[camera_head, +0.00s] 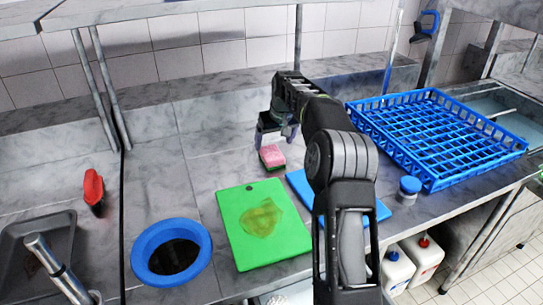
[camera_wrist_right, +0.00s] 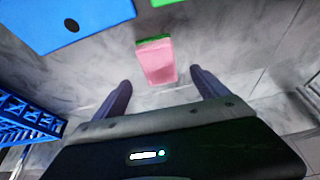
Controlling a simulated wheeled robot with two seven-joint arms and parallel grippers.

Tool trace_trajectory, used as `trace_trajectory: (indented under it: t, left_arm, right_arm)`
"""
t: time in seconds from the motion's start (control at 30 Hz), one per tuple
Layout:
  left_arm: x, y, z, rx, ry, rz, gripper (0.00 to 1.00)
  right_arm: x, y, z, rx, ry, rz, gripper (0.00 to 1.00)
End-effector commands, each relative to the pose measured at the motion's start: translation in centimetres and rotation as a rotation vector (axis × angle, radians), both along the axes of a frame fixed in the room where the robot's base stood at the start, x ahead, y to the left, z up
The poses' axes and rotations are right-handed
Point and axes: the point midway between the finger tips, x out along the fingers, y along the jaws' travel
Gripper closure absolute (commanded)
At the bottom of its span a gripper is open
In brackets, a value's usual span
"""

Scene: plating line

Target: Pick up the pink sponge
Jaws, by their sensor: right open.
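The pink sponge (camera_head: 271,156) lies on the grey counter in the head view, behind the green cutting board. It has a green layer along one side. In the right wrist view the sponge (camera_wrist_right: 158,62) lies ahead of the fingertips, roughly between their lines. My right gripper (camera_head: 275,136) is above and just behind the sponge in the head view. In the right wrist view my right gripper (camera_wrist_right: 160,82) has its fingers spread wide with nothing between them. My left gripper is not in view.
A green board (camera_head: 288,250) with a yellowish stain and a blue board (camera_head: 302,184) lie in front. A blue rack (camera_head: 505,150), a blue-lidded jar (camera_head: 409,190), a blue bowl (camera_head: 140,262) and a red-topped item (camera_head: 93,187) stand around. Counter left of the sponge is clear.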

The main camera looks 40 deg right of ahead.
Motion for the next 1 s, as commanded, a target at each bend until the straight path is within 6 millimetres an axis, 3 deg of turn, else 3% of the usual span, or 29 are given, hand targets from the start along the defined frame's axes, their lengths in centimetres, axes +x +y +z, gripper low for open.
trace_trajectory:
  t: [0.23,0.63,1.0]
  left_arm:
    - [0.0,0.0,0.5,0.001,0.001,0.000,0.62]
    - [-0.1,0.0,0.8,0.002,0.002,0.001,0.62]
    - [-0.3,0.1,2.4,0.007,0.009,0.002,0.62]
  right_arm:
    - [0.8,-0.3,-2.1,0.001,0.002,0.000,0.15]
    - [1.1,-0.4,-2.7,0.001,0.003,0.000,0.15]
    - [2.7,-1.1,-6.9,0.001,0.001,-0.001,0.15]
